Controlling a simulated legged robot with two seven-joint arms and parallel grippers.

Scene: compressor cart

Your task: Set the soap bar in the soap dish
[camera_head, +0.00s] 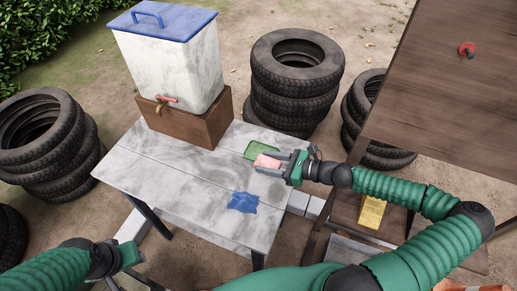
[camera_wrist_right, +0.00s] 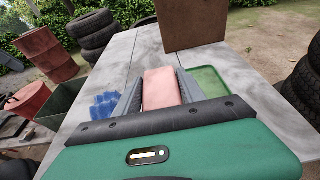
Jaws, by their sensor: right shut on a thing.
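The pink soap bar (camera_head: 265,161) is between the fingers of my right gripper (camera_head: 268,164), which is shut on it. In the right wrist view the soap bar (camera_wrist_right: 164,88) lies between the two grey fingers. The green soap dish (camera_head: 259,146) is on the grey table, just beyond the soap bar in the head view, its near edge partly covered. In the right wrist view the dish (camera_wrist_right: 209,83) is just right of the right finger, and its inside looks empty. My left gripper (camera_head: 126,256) is at the lower left, beside the table; its fingers are unclear.
A blue cloth (camera_head: 243,202) lies on the table (camera_head: 180,185). A white dispenser (camera_head: 172,70) with a tap stands on a wooden block (camera_head: 190,126) at the back. Stacked tires (camera_head: 296,85) stand behind. A brown wooden table (camera_head: 440,90) is at the right.

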